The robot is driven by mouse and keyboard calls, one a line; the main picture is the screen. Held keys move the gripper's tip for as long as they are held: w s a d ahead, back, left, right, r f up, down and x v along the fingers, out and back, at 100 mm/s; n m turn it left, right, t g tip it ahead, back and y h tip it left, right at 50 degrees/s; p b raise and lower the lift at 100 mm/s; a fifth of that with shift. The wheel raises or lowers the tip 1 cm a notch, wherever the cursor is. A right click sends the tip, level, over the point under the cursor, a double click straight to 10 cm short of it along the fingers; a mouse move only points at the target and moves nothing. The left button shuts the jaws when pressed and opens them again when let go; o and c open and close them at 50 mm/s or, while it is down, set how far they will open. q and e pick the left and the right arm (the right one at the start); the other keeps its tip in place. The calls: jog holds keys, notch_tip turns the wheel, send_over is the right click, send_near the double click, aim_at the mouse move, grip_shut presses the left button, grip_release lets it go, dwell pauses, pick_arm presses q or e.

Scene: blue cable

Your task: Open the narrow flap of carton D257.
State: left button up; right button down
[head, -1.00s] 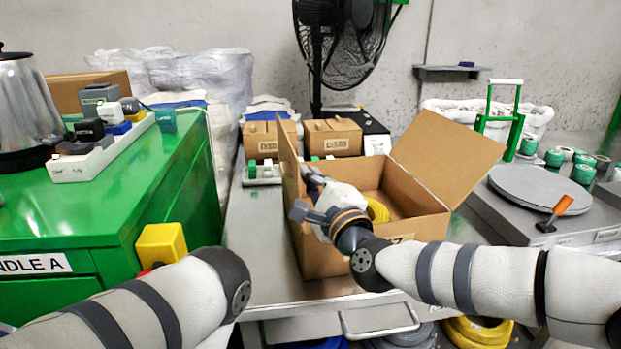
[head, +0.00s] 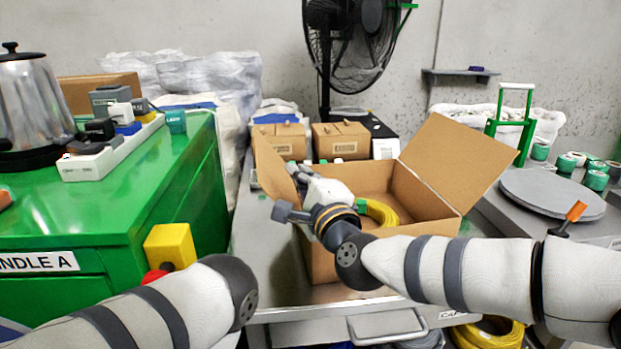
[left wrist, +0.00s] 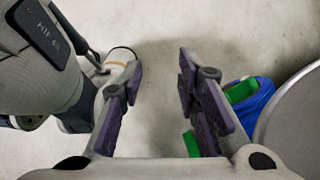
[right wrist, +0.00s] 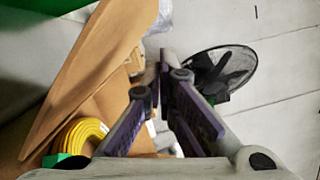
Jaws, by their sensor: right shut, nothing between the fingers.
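An open brown carton (head: 352,254) stands on the grey worktop; its label is hidden behind my right arm. Its wide right flap (head: 450,170) leans outward. Its narrower left flap (head: 272,176) tilts outward to the left and shows large in the right wrist view (right wrist: 92,72). My right gripper (head: 298,172) is over the carton's left side, just inside the left flap. Its fingers (right wrist: 160,80) are shut and empty; contact with the flap is unclear. My left gripper (left wrist: 160,95) is open and empty above the floor, out of the head view.
A coiled yellow cable (head: 380,212) lies in the carton. Two closed cartons (head: 341,141) stand behind it. A green cabinet (head: 110,215) with a kettle (head: 32,105) is at left. A grey round plate (head: 552,194) is at right, and a black fan (head: 350,45) at the back.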

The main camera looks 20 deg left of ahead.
jog(key=shift+s+a, duration=0.45)
jog(key=shift+a, duration=0.25)
jog(key=shift+a, duration=0.1)
